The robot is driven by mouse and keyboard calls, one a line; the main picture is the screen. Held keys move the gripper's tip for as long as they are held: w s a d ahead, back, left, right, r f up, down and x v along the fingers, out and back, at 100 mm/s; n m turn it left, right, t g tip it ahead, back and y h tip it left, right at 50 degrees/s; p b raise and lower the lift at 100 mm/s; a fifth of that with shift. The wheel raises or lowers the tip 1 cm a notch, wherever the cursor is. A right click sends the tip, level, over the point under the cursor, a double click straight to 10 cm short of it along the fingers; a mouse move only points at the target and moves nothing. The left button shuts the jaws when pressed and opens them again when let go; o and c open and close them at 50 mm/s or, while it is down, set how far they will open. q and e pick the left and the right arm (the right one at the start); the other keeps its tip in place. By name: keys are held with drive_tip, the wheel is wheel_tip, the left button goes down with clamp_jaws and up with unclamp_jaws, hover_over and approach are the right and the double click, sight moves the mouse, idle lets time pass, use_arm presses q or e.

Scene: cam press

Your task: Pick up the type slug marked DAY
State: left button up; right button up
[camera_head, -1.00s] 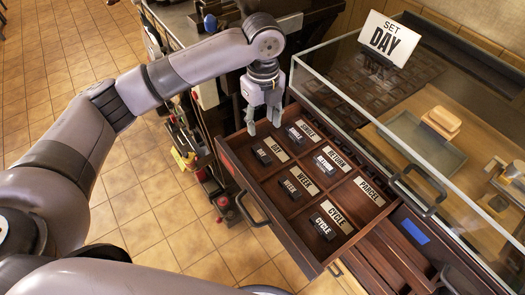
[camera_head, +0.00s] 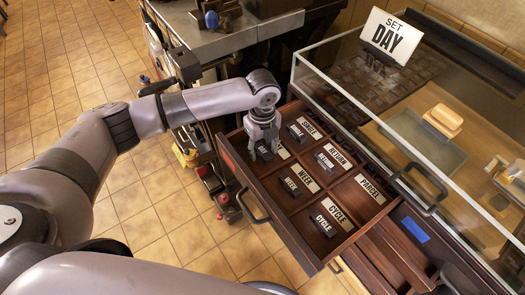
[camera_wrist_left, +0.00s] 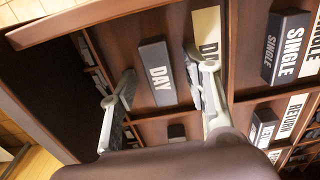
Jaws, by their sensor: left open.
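The dark type slug marked DAY (camera_wrist_left: 157,73) lies in its drawer compartment in the left wrist view, beside a cream DAY label (camera_wrist_left: 207,35) partly hidden by a finger. My left gripper (camera_wrist_left: 163,68) is open, with one finger on each side of the slug in the picture. I cannot tell whether the fingers touch it. In the head view my left gripper (camera_head: 264,147) is down at the drawer's DAY compartment and covers most of the slug and label. My right gripper is not in view.
The open drawer (camera_head: 287,222) has divided compartments with slugs and labels for SINGLE (camera_head: 308,128), RETURN, WEEK and CYCLE. The PARCEL compartment (camera_head: 369,189) shows only its label. A glass case stands to the right, with a SET DAY sign (camera_head: 391,38) above.

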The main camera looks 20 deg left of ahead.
use_arm(q)
clamp_jaws()
idle(0.6)
